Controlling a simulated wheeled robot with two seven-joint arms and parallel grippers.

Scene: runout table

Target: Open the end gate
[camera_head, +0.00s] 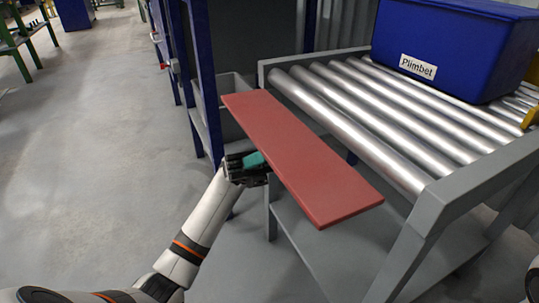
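The end gate appears as a flat red board (300,155) at the near left end of the roller table (428,208). It stretches from beside the table's far corner towards the front, and its broad face shows. A gap shows between the board's front part and the rollers. My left gripper (254,164) is at the board's left edge, about midway along it. A small teal part (254,160) shows at the gripper; I cannot tell if it is a handle or a finger pad. The fingertips are partly hidden, so their opening is unclear. My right gripper is out of view.
A blue crate (455,48) labelled "Plimbet" stands on the rollers (370,110) at the back right. A blue-framed rack (205,80) and a grey bin (236,88) are behind the board. The grey floor at left (85,140) is clear.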

